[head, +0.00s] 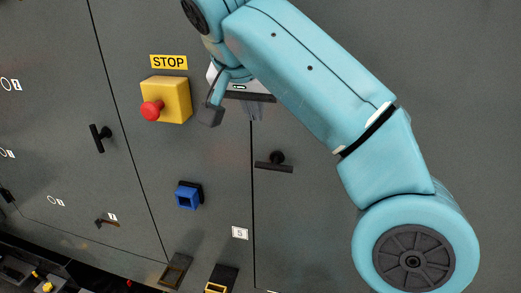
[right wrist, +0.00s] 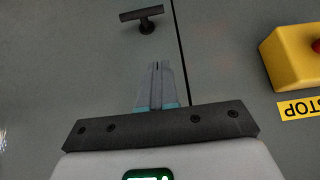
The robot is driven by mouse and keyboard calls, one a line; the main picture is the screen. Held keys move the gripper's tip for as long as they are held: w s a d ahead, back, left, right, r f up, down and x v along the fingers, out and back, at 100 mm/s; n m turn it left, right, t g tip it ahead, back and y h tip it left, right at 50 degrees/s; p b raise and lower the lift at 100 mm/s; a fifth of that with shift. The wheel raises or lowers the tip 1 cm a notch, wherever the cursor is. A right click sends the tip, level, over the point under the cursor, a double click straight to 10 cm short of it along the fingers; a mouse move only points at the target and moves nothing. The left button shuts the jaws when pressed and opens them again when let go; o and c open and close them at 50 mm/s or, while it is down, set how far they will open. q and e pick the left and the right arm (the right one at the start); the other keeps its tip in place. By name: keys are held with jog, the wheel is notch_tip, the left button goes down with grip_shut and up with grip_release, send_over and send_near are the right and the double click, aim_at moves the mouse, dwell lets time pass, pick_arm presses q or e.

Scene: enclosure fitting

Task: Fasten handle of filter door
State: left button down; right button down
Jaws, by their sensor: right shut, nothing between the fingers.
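A black T-shaped handle (head: 273,167) sits on the grey panel just right of a vertical seam, its bar roughly level. It also shows at the top of the right wrist view (right wrist: 142,14). A second black T-handle (head: 100,138) on the left panel has its bar near upright. No label readable here tells which door is the filter door. My right gripper (head: 255,113) is shut and empty, above the level handle in the head view and apart from it. Its closed fingers show in the right wrist view (right wrist: 157,66). My left gripper is out of view.
A yellow box with a red stop button (head: 152,110) stands out left of my right gripper, under a STOP label (head: 169,62). A blue socket (head: 187,196) sits lower down. A small brown handle (head: 107,223) is at lower left. The panel at right is bare.

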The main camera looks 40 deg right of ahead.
send_over(261, 166)
notch_tip(261, 166, down, 8)
jog(key=shift+w+d+f, duration=0.15)
jog(key=shift+s+f, duration=0.2)
jog(key=shift+f, duration=1)
jog(key=shift+a+f, duration=0.3)
jog(key=shift+f, duration=0.55)
jog(key=shift+s, duration=0.15)
